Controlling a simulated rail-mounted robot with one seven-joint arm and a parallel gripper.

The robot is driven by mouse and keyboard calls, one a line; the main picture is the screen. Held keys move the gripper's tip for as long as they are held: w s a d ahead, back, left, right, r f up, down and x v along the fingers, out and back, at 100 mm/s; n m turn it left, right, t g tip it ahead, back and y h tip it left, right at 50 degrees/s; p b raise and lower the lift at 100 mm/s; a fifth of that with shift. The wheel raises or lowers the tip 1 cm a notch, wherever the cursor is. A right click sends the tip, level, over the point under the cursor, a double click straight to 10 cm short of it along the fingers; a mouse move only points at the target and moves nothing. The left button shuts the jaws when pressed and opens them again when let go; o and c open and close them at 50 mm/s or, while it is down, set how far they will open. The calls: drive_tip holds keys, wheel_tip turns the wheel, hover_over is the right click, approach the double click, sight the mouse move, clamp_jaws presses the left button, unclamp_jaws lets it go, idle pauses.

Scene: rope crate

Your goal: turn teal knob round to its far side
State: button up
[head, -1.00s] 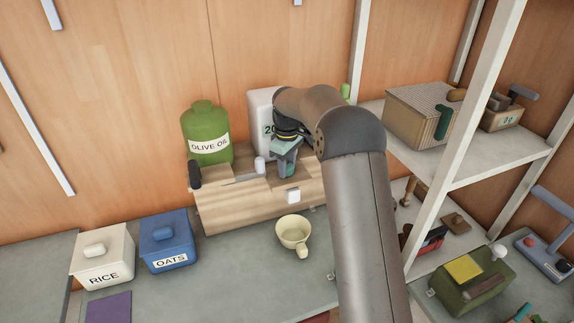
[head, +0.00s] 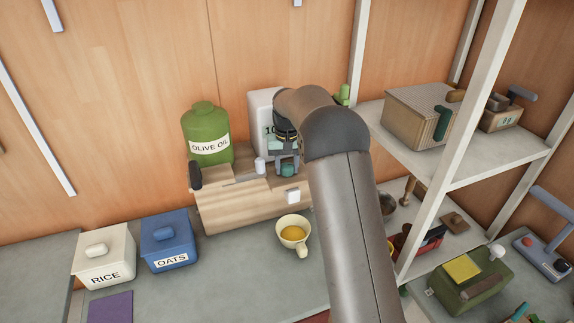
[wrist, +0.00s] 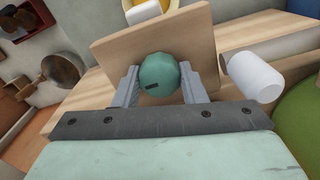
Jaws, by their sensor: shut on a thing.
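The teal knob (wrist: 158,70) sits on a wooden panel (wrist: 110,50) in the wrist view, with a short dark mark low on its face. My gripper (wrist: 160,84) is shut on it, one grey finger on each side. In the head view the teal knob (head: 288,170) shows below my gripper (head: 287,163), on the wooden dispenser box (head: 240,207). A cream cup (head: 293,231) stands in front of the box and holds something orange-yellow; it shows partly at the top of the wrist view (wrist: 138,16).
A green olive oil jar (head: 206,134) and a white container (head: 258,115) stand behind the box, close to my arm. A white cylinder (wrist: 254,76) sticks out beside the knob. Rice (head: 104,254) and oats (head: 169,239) boxes stand left. Shelf posts (head: 463,130) rise right.

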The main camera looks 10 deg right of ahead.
drive_tip(key=m, duration=0.4)
drive_tip(key=shift+s+f+m, duration=0.1)
drive_tip(key=shift+f+m, duration=0.15)
drive_tip(key=shift+m, duration=0.15)
drive_tip(key=o, duration=1)
drive_tip(key=shift+c, duration=0.2)
drive_tip(key=n, duration=0.2)
drive_tip(key=shift+a+n, duration=0.1)
drive_tip(key=shift+n, duration=0.3)
drive_tip(key=shift+r+p, duration=0.15)
drive_tip(key=shift+p, duration=0.2)
